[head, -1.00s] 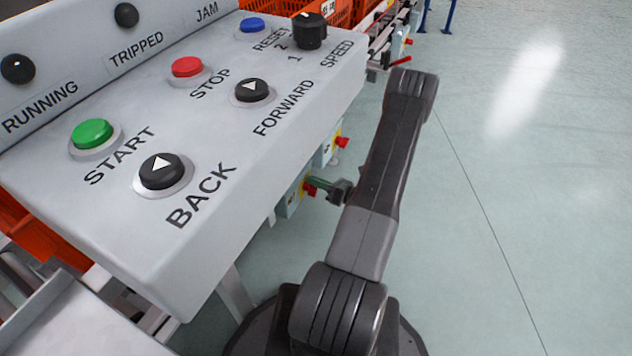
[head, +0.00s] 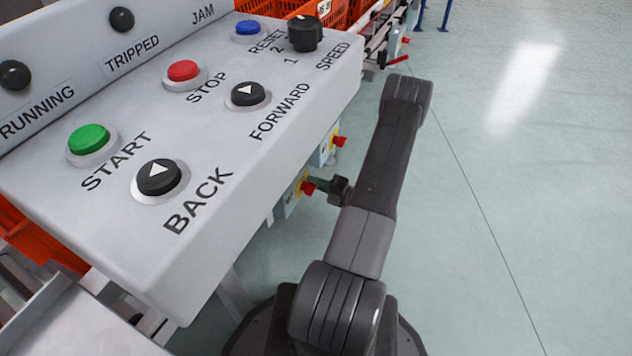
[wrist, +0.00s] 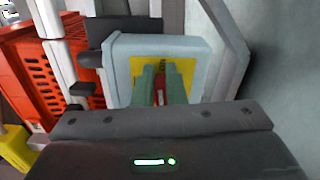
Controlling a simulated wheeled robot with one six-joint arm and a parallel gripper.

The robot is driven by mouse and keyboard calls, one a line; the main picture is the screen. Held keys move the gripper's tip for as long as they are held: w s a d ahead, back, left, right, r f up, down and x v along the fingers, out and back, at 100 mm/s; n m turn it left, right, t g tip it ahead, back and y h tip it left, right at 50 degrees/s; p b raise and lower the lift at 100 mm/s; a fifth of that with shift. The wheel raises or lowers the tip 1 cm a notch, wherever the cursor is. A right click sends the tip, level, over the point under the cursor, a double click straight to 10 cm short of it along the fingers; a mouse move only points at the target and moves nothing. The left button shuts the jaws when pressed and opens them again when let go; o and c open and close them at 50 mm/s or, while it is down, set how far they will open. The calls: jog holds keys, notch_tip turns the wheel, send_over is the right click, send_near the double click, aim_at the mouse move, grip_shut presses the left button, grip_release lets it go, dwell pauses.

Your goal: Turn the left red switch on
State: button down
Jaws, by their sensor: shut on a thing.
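The left red switch (head: 308,187) sticks out from a grey box with a yellow plate (head: 293,194), below the front edge of the control panel. My gripper (head: 318,186) reaches it from the right, with its greenish fingers at the knob. In the wrist view the two fingers (wrist: 162,86) stand before the yellow plate (wrist: 137,68) of the box (wrist: 121,46). A little red of the switch (wrist: 160,98) shows between them. The gripper is shut on the switch, and the fingers hide most of it. The switch's turn position cannot be read.
A second red switch (head: 339,141) sits on a similar box farther back. The control panel (head: 215,250) with several buttons overhangs the left. An orange tote (wrist: 35,75) stands left of the box in the wrist view. The floor (head: 520,200) on the right is clear.

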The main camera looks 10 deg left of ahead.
jog(key=shift+s+a+f+m, duration=0.1)
jog(key=shift+s+f+m, duration=0.3)
jog(key=shift+m, duration=0.2)
jog(key=c, duration=1.5)
grip_release()
jog(key=shift+r, duration=0.1)
jog(key=shift+w, duration=0.1)
jog(key=p+v, duration=0.3)
jog(key=v, duration=1)
jog(key=shift+d, duration=0.35)
